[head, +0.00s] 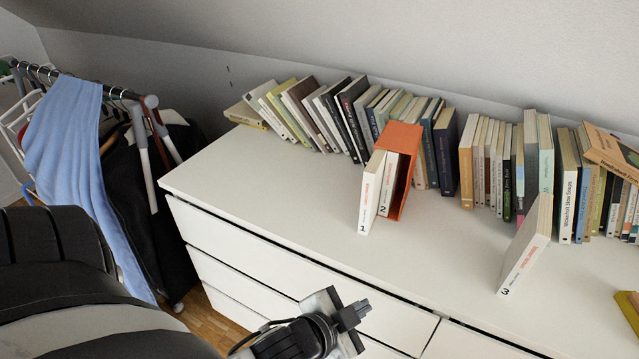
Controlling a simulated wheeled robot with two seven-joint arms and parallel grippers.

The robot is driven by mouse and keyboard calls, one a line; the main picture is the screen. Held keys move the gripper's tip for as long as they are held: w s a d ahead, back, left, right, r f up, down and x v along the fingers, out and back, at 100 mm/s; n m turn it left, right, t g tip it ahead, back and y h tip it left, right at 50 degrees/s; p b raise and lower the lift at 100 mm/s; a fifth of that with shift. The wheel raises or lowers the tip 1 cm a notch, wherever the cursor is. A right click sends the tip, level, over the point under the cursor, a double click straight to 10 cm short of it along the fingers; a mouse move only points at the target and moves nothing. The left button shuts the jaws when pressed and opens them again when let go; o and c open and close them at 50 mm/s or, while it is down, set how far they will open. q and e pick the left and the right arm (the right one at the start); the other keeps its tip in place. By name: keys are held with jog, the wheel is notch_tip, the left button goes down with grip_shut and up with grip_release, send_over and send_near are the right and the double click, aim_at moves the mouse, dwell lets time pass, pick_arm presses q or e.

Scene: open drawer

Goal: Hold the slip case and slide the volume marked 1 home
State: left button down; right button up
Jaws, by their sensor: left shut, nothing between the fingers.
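The orange slip case (404,136) stands upright on the white dresser top, its open side facing the front. The white volume marked 1 (370,192) stands at the case's left side and sticks out toward the front edge. The volume marked 2 (387,190) stands beside it, set further back in the case. The volume marked 3 (524,262) stands apart to the right, outside the case. My left gripper (352,314) is shut and empty, low in front of the dresser's drawers, apart from the case and volumes. My right gripper is not in view.
A long row of books (315,110) lines the wall behind the case, some leaning. The dresser top (265,185) is clear left of the case and between the case and volume 3. A clothes rack with a blue garment (70,160) stands at the left. A yellow item (628,311) lies at the right edge.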

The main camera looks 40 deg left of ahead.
pick_arm(q)
jog(key=w+a+r+m+t+y+b, duration=0.1)
jog(key=w+a+r+m+t+y, duration=0.15)
jog(key=w+a+r+m, duration=0.4)
jog(key=t+y, duration=0.3)
send_near(370, 172)
jog(key=w, duration=0.1)
jog(key=shift+m+h, duration=0.25)
jog(key=x, duration=0.4)
jog(key=shift+a+r, duration=0.15)
jog(key=shift+a, duration=0.1)
jog(key=shift+w+a, duration=0.15)
jog(key=shift+w, duration=0.45)
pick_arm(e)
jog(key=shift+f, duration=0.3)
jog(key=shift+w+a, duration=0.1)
pick_arm(q)
jog(key=shift+w+a, duration=0.15)
jog(key=shift+w, duration=0.45)
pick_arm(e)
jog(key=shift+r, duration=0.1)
